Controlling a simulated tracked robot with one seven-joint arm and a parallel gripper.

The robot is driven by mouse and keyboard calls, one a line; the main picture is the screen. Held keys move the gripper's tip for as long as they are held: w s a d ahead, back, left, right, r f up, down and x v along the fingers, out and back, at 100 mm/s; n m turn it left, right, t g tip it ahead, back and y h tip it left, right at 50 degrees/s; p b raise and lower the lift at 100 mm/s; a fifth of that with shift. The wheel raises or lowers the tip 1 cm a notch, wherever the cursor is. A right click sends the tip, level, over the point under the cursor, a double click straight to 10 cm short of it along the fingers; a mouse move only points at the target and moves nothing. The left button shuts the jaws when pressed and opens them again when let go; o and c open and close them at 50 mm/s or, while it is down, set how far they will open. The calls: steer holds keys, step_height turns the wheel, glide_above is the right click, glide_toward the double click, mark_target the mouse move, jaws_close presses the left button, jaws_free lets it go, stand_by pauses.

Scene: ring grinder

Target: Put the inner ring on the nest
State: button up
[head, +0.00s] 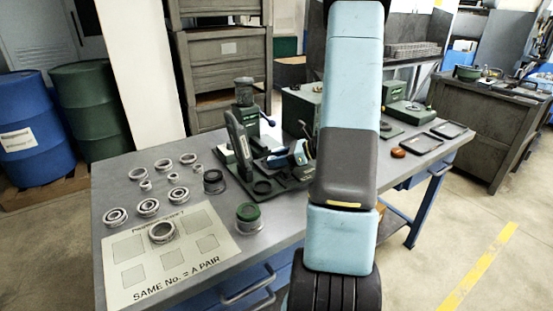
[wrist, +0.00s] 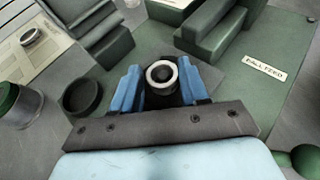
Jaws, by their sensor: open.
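A small shiny metal ring (wrist: 152,70), the inner ring by its size, sits between my fingers in the wrist view. It is around or on top of a dark round part, which looks like the nest; how deep it sits I cannot tell. My gripper (wrist: 160,84) is open, with one blue finger on each side of the ring. Small gaps seem to show, but contact is hard to judge. In the head view my gripper (head: 301,153) is over the green machine on the table, partly hidden by my arm, and the ring there is hidden.
A dark round cup (wrist: 83,97) stands left of my fingers. Green machine blocks (wrist: 212,32) rise close beyond them. In the head view a pairing sheet (head: 190,262) holds a larger ring (head: 162,231), and several loose rings and bearings lie behind it. A green-topped container (head: 248,216) stands nearby.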

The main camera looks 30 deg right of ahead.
steer(key=v, duration=1.1)
steer(key=shift+d+r, duration=0.1)
steer(key=shift+d, duration=0.05)
steer(key=shift+r, duration=0.15)
steer(key=s+a+r+n+g+h, duration=0.1)
steer(key=s+a+r+n+g, duration=0.3)
steer(key=a+n, duration=0.45)
steer(key=s+a+r+n+g+h, duration=0.25)
steer(key=a+r+n, duration=0.35)
steer(key=a, duration=0.5)
steer(key=s+a+r+n+t+h, duration=0.3)
steer(key=s+a+r+n+h, duration=0.3)
steer(key=s+r+n, duration=0.3)
steer(key=s+a+n, duration=0.1)
steer(key=s+n, duration=0.2)
steer(key=shift+a, duration=0.2)
